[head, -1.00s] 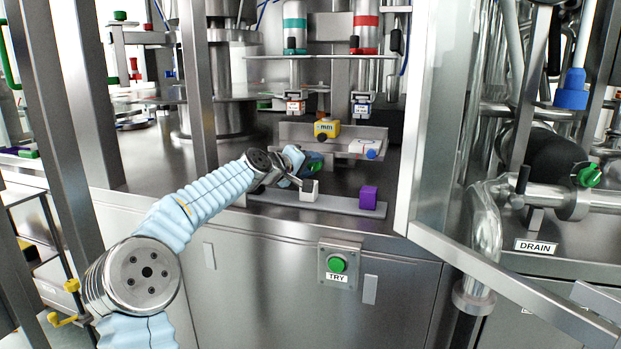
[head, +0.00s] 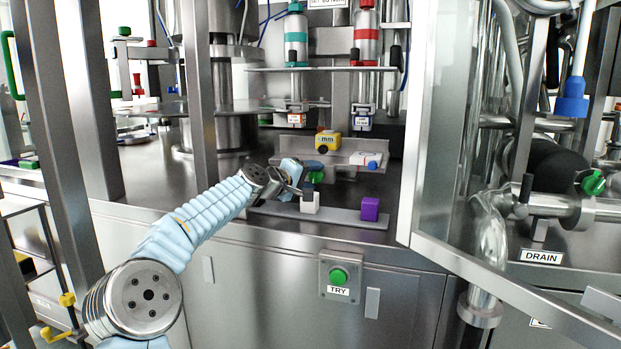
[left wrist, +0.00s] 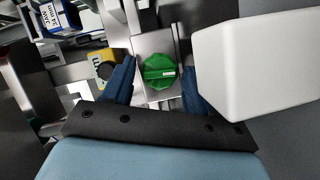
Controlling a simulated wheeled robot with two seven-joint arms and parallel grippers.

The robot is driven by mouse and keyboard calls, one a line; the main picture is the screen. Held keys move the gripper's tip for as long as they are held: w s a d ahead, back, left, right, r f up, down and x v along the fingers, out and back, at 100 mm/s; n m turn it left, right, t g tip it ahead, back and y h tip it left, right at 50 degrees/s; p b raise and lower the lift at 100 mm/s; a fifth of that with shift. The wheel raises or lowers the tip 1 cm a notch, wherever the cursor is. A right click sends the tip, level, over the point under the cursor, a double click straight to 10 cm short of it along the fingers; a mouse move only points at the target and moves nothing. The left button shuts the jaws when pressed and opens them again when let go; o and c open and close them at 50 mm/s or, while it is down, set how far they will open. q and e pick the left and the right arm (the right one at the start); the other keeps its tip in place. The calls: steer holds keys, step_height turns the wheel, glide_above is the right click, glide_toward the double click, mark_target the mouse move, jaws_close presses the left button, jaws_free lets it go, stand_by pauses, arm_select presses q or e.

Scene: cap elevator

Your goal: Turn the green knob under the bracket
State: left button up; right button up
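The green knob (head: 316,177) sits below the metal bracket (head: 349,157) in the head view. My left gripper (head: 310,178) is at the knob. In the left wrist view its two blue fingers stand apart, one on each side of the knob; a gap shows on both sides, so the left gripper (left wrist: 158,78) is open and empty. How deep the fingers reach beside the knob is hard to tell. My right gripper is not in view.
A white block (head: 309,203) stands close by the left gripper, and looms large at the right of the left wrist view (left wrist: 262,60). A purple block (head: 370,209) stands to its right. The green TRY button (head: 338,275) is below.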

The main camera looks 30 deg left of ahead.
arm_select(q)
steer(key=shift+o, duration=0.3)
steer(key=shift+s, duration=0.1)
steer(key=shift+s+a+b, duration=0.1)
steer(key=shift+s+b, duration=0.25)
steer(key=s+b, duration=0.2)
steer(key=s, duration=0.2)
steer(key=s+a+r+b, duration=0.1)
steer(key=s+b, duration=0.1)
steer(key=s, duration=0.2)
steer(key=s+b, duration=0.2)
steer(key=s, duration=0.1)
steer(key=shift+s+a+r+b, duration=0.2)
steer(key=shift+s+b, duration=0.15)
steer(key=shift+s, duration=0.05)
steer(key=shift+s+r, duration=0.25)
steer(key=shift+s, duration=0.2)
